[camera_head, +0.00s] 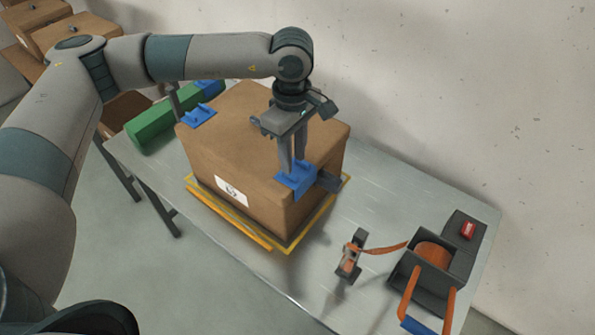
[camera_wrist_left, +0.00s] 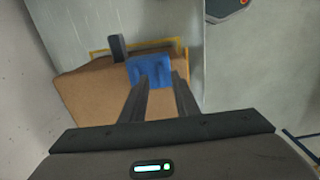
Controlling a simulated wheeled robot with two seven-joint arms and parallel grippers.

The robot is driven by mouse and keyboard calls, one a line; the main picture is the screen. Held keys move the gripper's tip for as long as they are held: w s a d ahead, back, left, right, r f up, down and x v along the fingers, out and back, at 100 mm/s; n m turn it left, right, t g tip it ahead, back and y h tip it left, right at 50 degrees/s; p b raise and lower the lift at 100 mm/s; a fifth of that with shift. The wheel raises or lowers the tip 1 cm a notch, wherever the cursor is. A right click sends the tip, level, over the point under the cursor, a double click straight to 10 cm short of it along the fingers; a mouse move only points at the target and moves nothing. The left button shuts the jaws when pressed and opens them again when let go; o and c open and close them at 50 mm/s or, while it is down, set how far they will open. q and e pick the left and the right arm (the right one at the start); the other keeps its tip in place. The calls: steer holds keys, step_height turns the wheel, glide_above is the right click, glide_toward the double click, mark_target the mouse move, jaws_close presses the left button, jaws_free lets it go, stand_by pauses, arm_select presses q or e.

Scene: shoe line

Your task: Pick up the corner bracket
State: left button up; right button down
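A blue corner bracket (camera_head: 295,181) sits on the near right top corner of the brown cardboard box (camera_head: 238,150). The bracket also shows in the left wrist view (camera_wrist_left: 148,68), beyond my fingers. My left gripper (camera_head: 293,168) points straight down with its fingertips at the bracket's top. In the left wrist view the two fingers (camera_wrist_left: 161,80) stand apart, with blue visible between their tips. Whether they press on the bracket is hidden. A second blue corner bracket (camera_head: 197,116) lies on the box's left top corner. My right gripper is not in view.
The box stands on a yellow-edged base (camera_head: 228,213) on the grey table (camera_head: 385,190). A dark piece (camera_head: 328,182) sticks out beside the bracket. A strapping tool (camera_head: 351,257) and a dark holder with orange strap (camera_head: 428,273) stand to the right. A green block (camera_head: 152,124) lies behind left.

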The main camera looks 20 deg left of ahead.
mark_target(296, 176)
arm_select(q)
steer(key=shift+a+f+p, duration=0.15)
steer(key=shift+f+p, duration=0.45)
steer(key=shift+p, duration=0.4)
step_height(296, 176, down, 4)
steer(key=shift+a+r+p, duration=0.15)
steer(key=shift+r+p, duration=0.1)
steer(key=shift+p, duration=0.8)
steer(key=shift+w+f, duration=0.1)
steer(key=shift+f, duration=0.15)
jaws_close()
